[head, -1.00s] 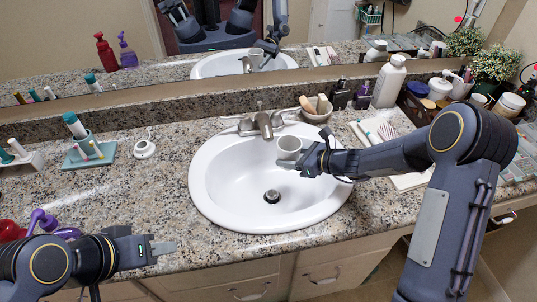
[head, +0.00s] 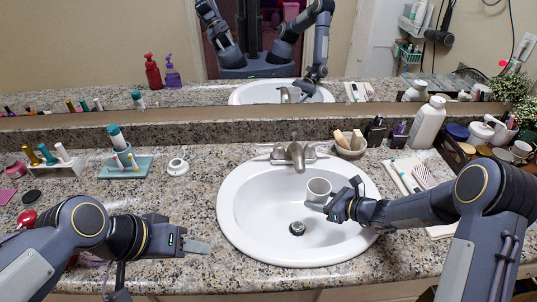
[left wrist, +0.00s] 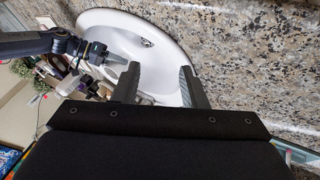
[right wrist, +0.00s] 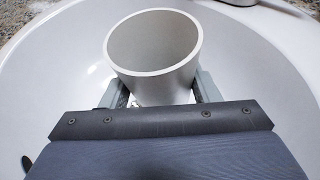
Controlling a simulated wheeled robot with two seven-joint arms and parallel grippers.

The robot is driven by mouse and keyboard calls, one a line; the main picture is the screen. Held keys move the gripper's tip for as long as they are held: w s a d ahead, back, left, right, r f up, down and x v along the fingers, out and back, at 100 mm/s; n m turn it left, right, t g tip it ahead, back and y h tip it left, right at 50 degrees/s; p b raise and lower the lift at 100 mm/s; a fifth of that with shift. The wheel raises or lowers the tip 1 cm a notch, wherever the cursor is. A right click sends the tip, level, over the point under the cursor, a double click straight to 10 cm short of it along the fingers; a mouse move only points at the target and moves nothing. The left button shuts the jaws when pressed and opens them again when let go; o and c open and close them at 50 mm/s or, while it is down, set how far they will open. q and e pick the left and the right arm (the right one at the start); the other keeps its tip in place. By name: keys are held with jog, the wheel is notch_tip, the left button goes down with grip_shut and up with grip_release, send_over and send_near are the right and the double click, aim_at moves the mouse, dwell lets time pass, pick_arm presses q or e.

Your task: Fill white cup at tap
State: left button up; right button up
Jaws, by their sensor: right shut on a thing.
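The white cup (head: 317,191) is over the right part of the sink basin (head: 248,229), in front of and slightly right of the tap (head: 297,153). My right gripper (head: 334,204) is shut on it from the right. In the right wrist view the cup (right wrist: 153,50) stands between the fingers with its open mouth showing. Its inside looks plain grey-white; I cannot tell whether it holds water. No stream shows under the tap. My left gripper (head: 196,246) is over the counter left of the basin. Its fingers are apart and empty in the left wrist view (left wrist: 160,86).
A white bottle (head: 428,122) and several jars crowd the back right. A teal holder (head: 124,167) and a white round item (head: 178,167) sit on the left counter. The granite (head: 185,205) left of the basin is clear.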

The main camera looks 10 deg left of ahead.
pick_arm(q)
jog(key=w+d+r+m+g+h, duration=0.1)
jog(key=w+d+r+h, duration=0.15)
jog(key=w, duration=0.65)
jog(key=t+h, duration=0.6)
jog(key=h, duration=0.1)
send_near(258, 146)
jog(key=shift+v, duration=0.9)
jog(key=shift+d+f+t, duration=0.15)
jog(key=shift+f+t, duration=0.1)
jog(key=shift+t, duration=0.15)
jog(key=x, duration=1.1)
jog(key=shift+w+d, duration=0.2)
jog(key=shift+d, duration=0.1)
grip_shut()
